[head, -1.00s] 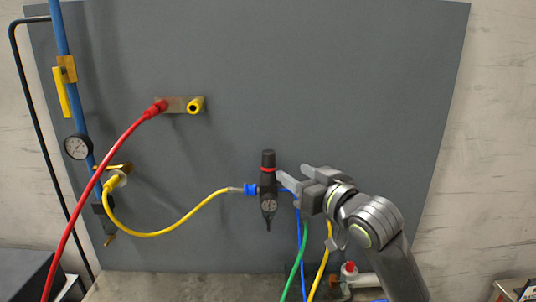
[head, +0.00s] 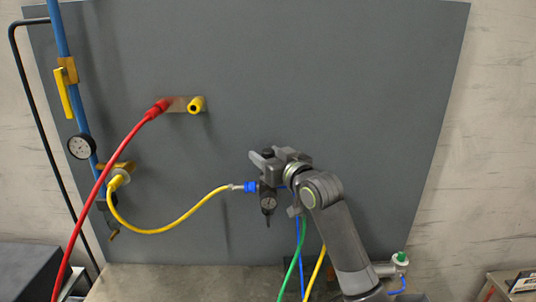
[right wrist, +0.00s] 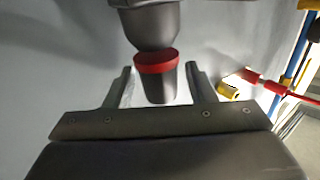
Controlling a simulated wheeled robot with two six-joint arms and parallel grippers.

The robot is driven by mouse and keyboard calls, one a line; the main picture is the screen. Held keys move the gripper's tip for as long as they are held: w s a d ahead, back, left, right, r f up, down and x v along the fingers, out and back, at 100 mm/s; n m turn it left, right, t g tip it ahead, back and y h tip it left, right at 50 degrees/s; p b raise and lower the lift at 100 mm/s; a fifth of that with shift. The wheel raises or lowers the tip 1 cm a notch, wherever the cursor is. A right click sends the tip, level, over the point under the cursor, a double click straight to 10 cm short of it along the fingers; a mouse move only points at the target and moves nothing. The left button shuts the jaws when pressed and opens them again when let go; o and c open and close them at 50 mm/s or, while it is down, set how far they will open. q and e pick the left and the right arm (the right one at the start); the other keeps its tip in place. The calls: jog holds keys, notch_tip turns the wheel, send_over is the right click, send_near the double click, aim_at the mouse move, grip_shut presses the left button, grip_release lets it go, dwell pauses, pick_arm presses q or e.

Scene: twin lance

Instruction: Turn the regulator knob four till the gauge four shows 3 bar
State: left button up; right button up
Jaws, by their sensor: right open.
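The regulator (head: 268,190) is a dark upright body in front of the grey panel, with a small round gauge (head: 269,203) on its front. The gauge's needle is too small to read, and no number four is legible. My right gripper (head: 262,156) is at the regulator's top and mostly hides the knob there. In the right wrist view the dark knob (right wrist: 156,86) with its red ring (right wrist: 155,62) stands between the two open fingers (right wrist: 159,70), with a visible gap on each side. My left gripper is not in view.
A yellow hose (head: 180,226) joins the regulator from the left. A red hose (head: 103,180), a blue pipe (head: 57,30) and a larger gauge (head: 81,147) are at the left. Green and yellow hoses hang below my right arm. The upper right panel is clear.

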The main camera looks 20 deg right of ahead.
jog(key=shift+c, duration=0.2)
jog(key=c, duration=0.9)
jog(key=shift+d+f+n+g+y+b, duration=0.15)
jog(key=shift+n+g+y+b, duration=0.25)
jog(key=shift+n+y+b, duration=0.45)
jog(key=n+g+y+b, duration=0.3)
jog(key=y+b, duration=0.1)
jog(key=b, duration=0.1)
jog(key=n+g+y+b, duration=0.3)
jog(key=y+b, duration=0.1)
jog(key=b, duration=0.1)
jog(key=shift+n+g+y+b, duration=0.45)
jog(key=shift+n+g+b, duration=0.1)
jog(key=shift+g+b, duration=0.2)
jog(key=shift+n+g+y+b, duration=0.45)
jog(key=shift+n+g, duration=0.35)
jog(key=shift+g, duration=0.35)
jog(key=shift+g+y, duration=0.25)
jog(key=shift+g, duration=0.05)
jog(key=o, duration=0.9)
